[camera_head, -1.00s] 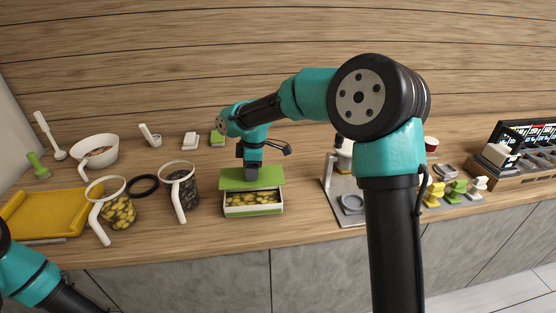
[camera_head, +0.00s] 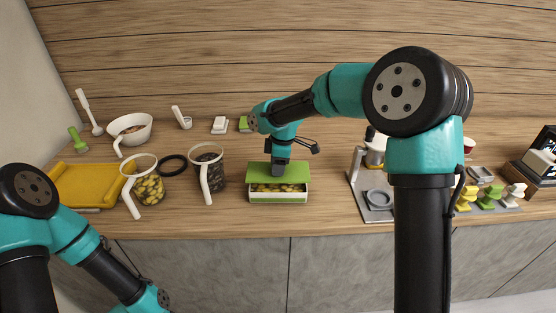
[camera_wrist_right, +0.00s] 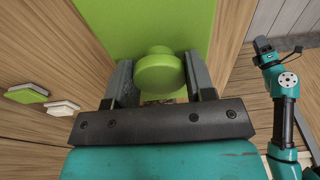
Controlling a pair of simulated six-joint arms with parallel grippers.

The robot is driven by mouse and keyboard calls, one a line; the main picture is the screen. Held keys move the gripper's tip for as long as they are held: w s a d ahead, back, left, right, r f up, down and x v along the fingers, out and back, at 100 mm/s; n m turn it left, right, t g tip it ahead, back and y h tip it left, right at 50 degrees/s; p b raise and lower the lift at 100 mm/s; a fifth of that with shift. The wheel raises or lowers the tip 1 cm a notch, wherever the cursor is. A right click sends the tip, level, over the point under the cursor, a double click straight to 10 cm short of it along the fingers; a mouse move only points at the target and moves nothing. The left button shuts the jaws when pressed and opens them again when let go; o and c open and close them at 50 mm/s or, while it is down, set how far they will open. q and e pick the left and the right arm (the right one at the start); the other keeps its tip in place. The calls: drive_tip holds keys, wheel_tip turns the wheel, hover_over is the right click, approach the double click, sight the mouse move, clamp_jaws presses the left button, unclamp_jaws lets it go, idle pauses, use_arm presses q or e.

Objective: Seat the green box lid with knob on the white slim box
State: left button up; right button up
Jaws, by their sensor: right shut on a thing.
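The green lid (camera_head: 278,173) is level above the white slim box (camera_head: 278,198) and covers its back part. A band of yellowish contents (camera_head: 278,188) shows at the box's front. In the right wrist view, my right gripper (camera_wrist_right: 160,78) is shut on the lid's round green knob (camera_wrist_right: 158,70), one finger on each side. In the head view, my right gripper (camera_head: 279,172) is over the lid's middle. I cannot tell whether the lid touches the box rim. Part of my left arm is at lower left; what seems its gripper (camera_wrist_right: 262,44) is small in the right wrist view.
Two handled jars (camera_head: 148,190) (camera_head: 208,178) and a black ring (camera_head: 172,165) are left of the box. A grey stand with a machine (camera_head: 376,212) is to its right. A yellow tray (camera_head: 88,184) lies farther left. The counter's front edge is close before the box.

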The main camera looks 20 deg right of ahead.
drive_tip(key=shift+f, duration=1.55)
drive_tip(key=shift+f, duration=0.65)
idle(1.2)
drive_tip(key=o, duration=1)
drive_tip(key=shift+r, duration=0.1)
wheel_tip(320, 180, up, 17)
drive_tip(key=d, duration=0.2)
drive_tip(key=shift+s, duration=0.3)
